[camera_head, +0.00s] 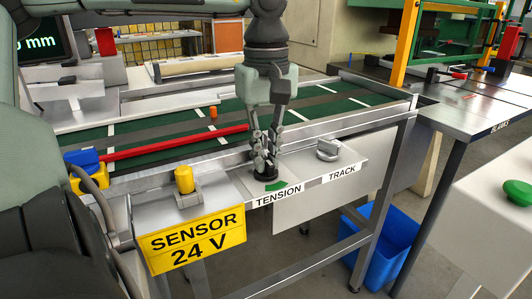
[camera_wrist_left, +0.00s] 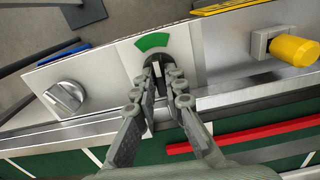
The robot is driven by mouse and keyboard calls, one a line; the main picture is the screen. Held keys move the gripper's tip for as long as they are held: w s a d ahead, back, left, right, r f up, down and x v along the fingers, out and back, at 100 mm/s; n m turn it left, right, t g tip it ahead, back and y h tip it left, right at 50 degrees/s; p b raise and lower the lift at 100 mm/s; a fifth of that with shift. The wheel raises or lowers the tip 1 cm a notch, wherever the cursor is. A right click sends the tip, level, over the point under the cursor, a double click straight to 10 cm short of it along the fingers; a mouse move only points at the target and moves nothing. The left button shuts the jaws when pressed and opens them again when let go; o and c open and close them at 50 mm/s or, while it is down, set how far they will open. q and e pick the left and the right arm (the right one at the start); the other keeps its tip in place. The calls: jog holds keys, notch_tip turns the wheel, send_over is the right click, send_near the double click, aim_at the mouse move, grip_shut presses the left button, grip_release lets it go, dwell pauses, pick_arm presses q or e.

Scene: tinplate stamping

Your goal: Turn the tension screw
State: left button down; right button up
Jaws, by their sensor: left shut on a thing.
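The tension screw (camera_head: 265,175) is a dark round knob above the TENSION label (camera_head: 278,194) on the grey panel along the conveyor's near side. My left gripper (camera_head: 265,158) points down onto it, shut on the knob. In the left wrist view the knob (camera_wrist_left: 158,57) shows dark, with a light bar between the fingertips of my left gripper (camera_wrist_left: 160,75). A green arc mark (camera_wrist_left: 152,41) lies on the white plate beside it. The fingers hide part of the knob. My right gripper is not in view.
A silver TRACK knob (camera_head: 328,150) sits to the right on the same panel. A yellow sensor (camera_head: 184,179) stands to the left, above the SENSOR 24 V sign (camera_head: 191,242). A blue bin (camera_head: 385,250) stands below.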

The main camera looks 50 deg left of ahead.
aim_at(266, 159)
pick_arm(q)
jog(key=c, duration=1.9)
grip_release()
jog(key=shift+o, duration=0.2)
notch_tip(266, 159, up, 12)
